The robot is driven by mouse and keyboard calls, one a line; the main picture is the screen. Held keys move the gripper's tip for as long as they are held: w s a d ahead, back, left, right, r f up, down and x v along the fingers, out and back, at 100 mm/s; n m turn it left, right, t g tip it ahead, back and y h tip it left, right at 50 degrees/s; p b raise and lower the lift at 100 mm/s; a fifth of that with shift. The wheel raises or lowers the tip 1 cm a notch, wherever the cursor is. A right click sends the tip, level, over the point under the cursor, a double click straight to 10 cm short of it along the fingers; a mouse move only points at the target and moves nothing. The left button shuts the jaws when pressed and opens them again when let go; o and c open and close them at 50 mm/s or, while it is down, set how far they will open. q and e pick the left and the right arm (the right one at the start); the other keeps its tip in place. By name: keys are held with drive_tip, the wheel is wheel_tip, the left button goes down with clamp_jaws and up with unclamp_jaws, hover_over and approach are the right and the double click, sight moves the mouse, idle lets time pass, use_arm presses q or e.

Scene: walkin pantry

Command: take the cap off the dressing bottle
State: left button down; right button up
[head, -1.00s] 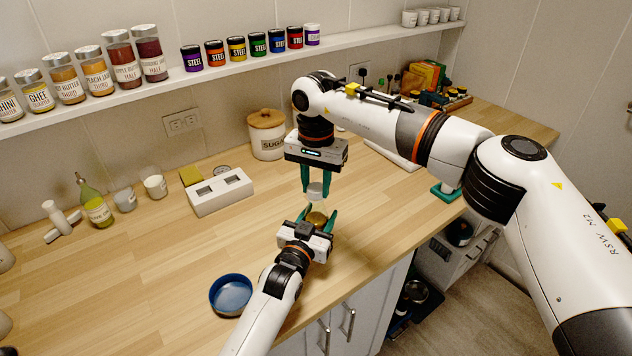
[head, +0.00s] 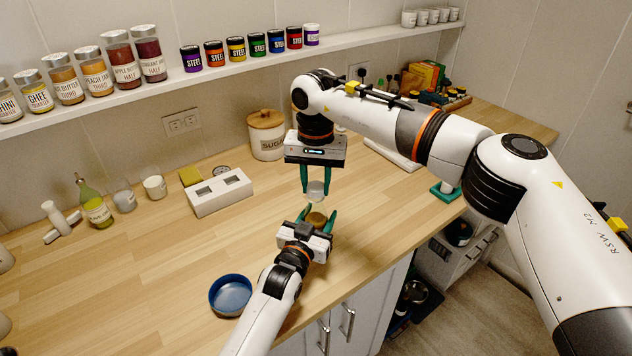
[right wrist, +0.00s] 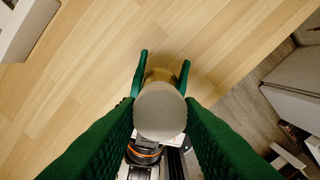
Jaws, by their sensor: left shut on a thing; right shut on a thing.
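The dressing bottle (head: 317,219) has a brownish body and stands upright near the counter's front edge. My left gripper (head: 318,222) is shut on its body from the front. My right gripper (head: 316,186) points straight down above it and is shut on the pale grey cap (head: 316,190). In the right wrist view the round cap (right wrist: 160,111) fills the space between the green fingers. The bottle body (right wrist: 160,76) shows partly behind it, between the left gripper's fingertips. Whether cap and bottle still touch is hard to tell.
A blue bowl (head: 230,294) sits on the counter at the front left. A white box with two openings (head: 219,193), a sugar jar (head: 267,136) and an oil bottle (head: 96,208) stand farther back. The counter's left middle is clear.

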sight(315, 186)
use_arm(q)
drive_tip(key=shift+f, duration=0.1)
use_arm(e)
drive_tip(key=shift+r, duration=0.9)
drive_tip(key=shift+r, duration=2.05)
use_arm(q)
drive_tip(key=c, duration=0.6)
unclamp_jaws()
drive_tip(key=shift+o, duration=0.2)
